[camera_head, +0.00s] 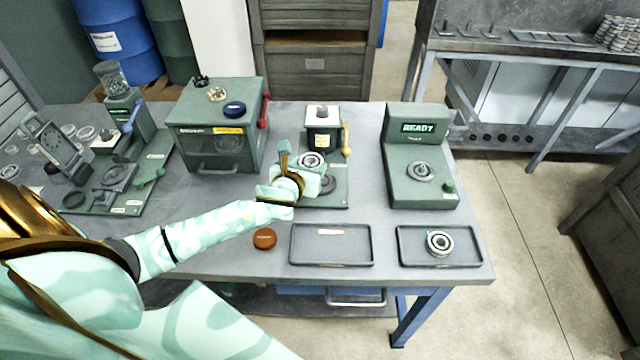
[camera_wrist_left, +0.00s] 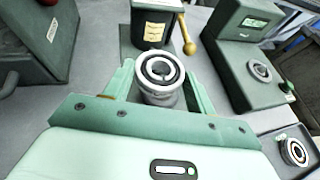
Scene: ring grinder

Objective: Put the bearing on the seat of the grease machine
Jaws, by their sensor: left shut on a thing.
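My left gripper (camera_head: 308,169) reaches in over the middle of the table and is shut on a bearing (camera_head: 312,160), a steel ring with a dark inner band. In the left wrist view the bearing (camera_wrist_left: 161,71) sits between the two green fingers, its round face up. The likely grease machine (camera_head: 323,130) has a black body, a white top, a yellow label and a yellow lever. A round grey seat (camera_head: 327,185) shows on its green base, just below the held bearing and partly hidden by my gripper. I cannot tell the gap between them. My right gripper is not in view.
A green machine reading READY (camera_head: 420,150) stands right, with a round seat. A second bearing (camera_head: 439,242) lies in the right tray (camera_head: 405,259). The left tray (camera_head: 300,255) holds no bearing. A brown cap (camera_head: 264,238) lies beside it. A green box (camera_head: 210,140) stands left.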

